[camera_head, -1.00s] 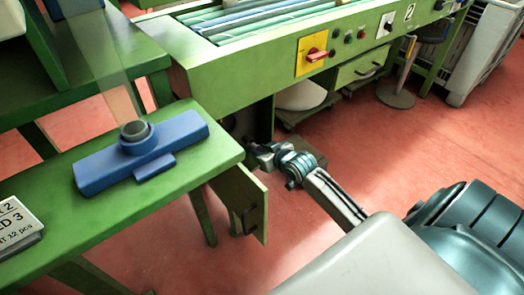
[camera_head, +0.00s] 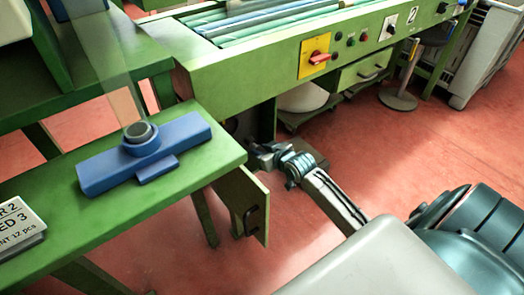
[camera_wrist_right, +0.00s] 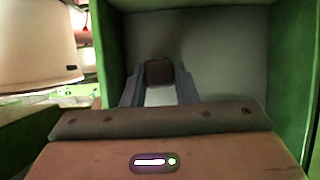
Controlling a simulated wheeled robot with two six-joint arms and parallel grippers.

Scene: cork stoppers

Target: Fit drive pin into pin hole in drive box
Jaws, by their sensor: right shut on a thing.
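My right gripper (camera_head: 262,155) reaches low to the dark opening under the green machine, beside an open cabinet door. In the right wrist view the gripper (camera_wrist_right: 159,82) is shut on a small dark brown piece, which looks like the drive pin (camera_wrist_right: 158,68). Only its near end shows between the fingertips. Beyond it is a grey-walled recess with green sides, perhaps the drive box (camera_wrist_right: 225,45). I cannot make out the pin hole, or whether the pin touches anything. My left gripper is not in view.
The open door (camera_head: 243,203) with a dark handle stands close to the left of my right gripper.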

